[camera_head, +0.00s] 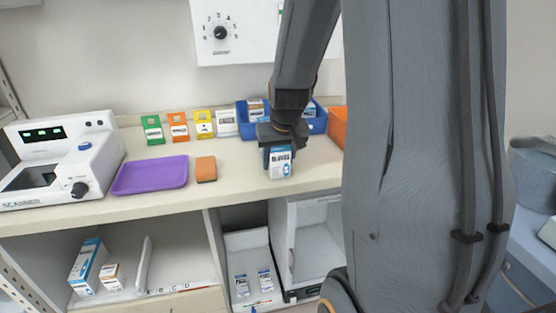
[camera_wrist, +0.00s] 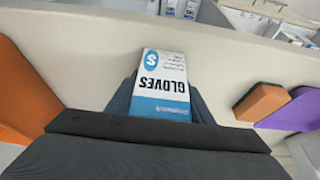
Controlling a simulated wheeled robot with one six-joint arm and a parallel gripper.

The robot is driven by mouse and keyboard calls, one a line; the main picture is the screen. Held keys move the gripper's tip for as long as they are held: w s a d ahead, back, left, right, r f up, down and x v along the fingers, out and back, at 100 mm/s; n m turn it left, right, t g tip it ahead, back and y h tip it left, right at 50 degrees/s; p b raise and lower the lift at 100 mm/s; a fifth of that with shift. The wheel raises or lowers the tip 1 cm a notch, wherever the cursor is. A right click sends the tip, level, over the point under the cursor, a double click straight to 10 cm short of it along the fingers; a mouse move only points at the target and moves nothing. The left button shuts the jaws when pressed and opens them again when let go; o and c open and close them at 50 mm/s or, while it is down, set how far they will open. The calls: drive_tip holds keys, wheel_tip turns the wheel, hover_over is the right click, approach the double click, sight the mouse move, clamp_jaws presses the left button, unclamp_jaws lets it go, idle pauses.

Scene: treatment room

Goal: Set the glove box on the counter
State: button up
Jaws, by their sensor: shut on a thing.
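The glove box (camera_head: 280,163) is a small white and blue carton marked "GLOVES" with an "S". My gripper (camera_head: 280,146) is shut on it from above, near the front part of the counter (camera_head: 230,186). In the wrist view the glove box (camera_wrist: 160,82) shows between my gripper's fingers (camera_wrist: 160,100), with the pale counter top (camera_wrist: 90,50) around it. The box looks upright in the head view. I cannot tell whether its bottom touches the counter.
A sponge (camera_head: 206,169), a purple tray (camera_head: 151,175) and a scanner (camera_head: 62,160) stand to the left. A blue bin (camera_head: 316,122) is behind, and an orange bin (camera_head: 337,126) is to the right. Shelves with boxes lie below the counter.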

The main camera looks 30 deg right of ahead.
drive_tip(key=o, duration=1.3)
drive_tip(key=v, duration=1.2)
drive_tip(key=s+a+f+n+g, duration=0.1)
drive_tip(key=s+a+f, duration=0.3)
drive_tip(key=a, duration=0.1)
drive_tip(key=s+a+f+n+g, duration=0.1)
drive_tip(key=s+a+f, duration=0.3)
drive_tip(key=s+a, duration=0.1)
drive_tip(key=s+a+f+n+g+y, duration=0.1)
drive_tip(key=s+a+f+g, duration=0.1)
drive_tip(key=s+a+f, duration=0.3)
drive_tip(key=shift+s+f, duration=0.1)
drive_tip(key=shift+s, duration=0.1)
